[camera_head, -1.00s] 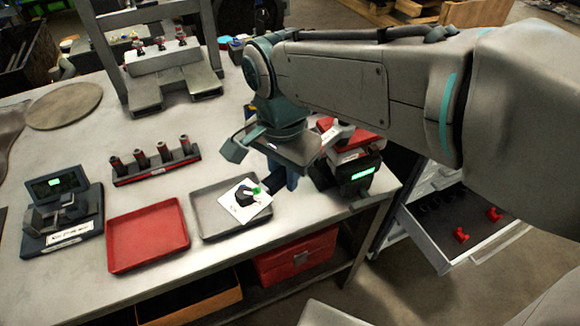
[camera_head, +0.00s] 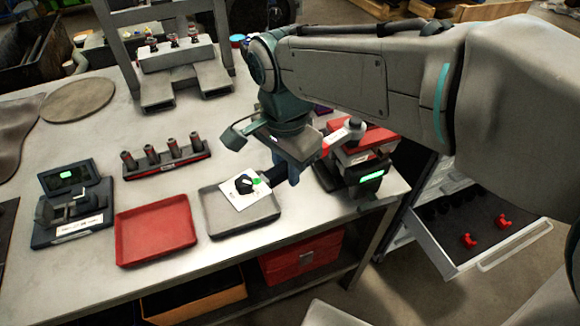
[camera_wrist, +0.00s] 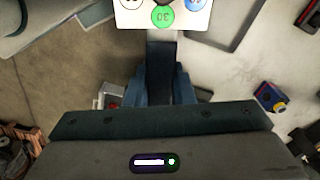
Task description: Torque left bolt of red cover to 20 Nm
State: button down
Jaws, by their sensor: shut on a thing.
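My gripper (camera_head: 283,172) is shut on a dark handle (camera_wrist: 161,70), which runs to a white card (camera_head: 241,191). The card bears a black knob-like mark and a green dot. In the wrist view the card (camera_wrist: 140,18) shows a green circle reading 30, beside a blue one and a pale one. The card overlaps the grey tray (camera_head: 228,229); whether it touches the tray I cannot tell. A red block-like part (camera_head: 372,137), possibly the red cover, lies behind and right of my gripper, partly hidden by my arm. I cannot make out its left bolt.
A device with a green display (camera_head: 370,177) stands by the table's right edge. A red tray (camera_head: 155,230), a rack of several dark cylinders (camera_head: 168,163) and another display device (camera_head: 70,210) stand to the left. An open drawer (camera_head: 470,255) is at right.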

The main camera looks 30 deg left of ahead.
jog(key=shift+a, duration=0.2)
jog(key=shift+w+a+m, duration=0.25)
jog(key=shift+a+m, duration=0.05)
jog(key=shift+a, duration=0.15)
dwell(0.3)
jog(key=shift+r, duration=0.15)
jog(key=shift+w+r+p, duration=0.1)
jog(key=shift+r+p, duration=1.3)
jog(key=shift+r, duration=0.2)
notch_tip(320, 180, up, 6)
jog(key=p, duration=0.4)
